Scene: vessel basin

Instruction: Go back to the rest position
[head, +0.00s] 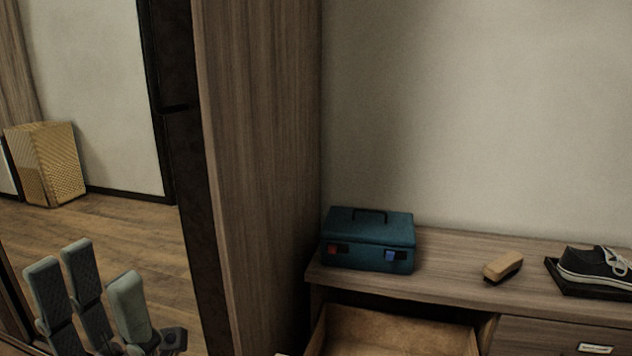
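My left gripper (95,275) shows at the bottom left of the head view. Its grey padded fingers point up and stand apart, with nothing between them. It is left of the wooden cabinet and clear of the things on the dresser. Its lower part is cut off by the picture edge. My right gripper is not in view.
A dresser (455,277) carries a teal toolbox (367,240), a brush (503,267) and a dark sneaker (592,267) on a black tray (568,286). Its left drawer (388,335) is open and looks empty. A tall wooden cabinet (258,150) stands left; a woven basket (58,165) shows beyond.

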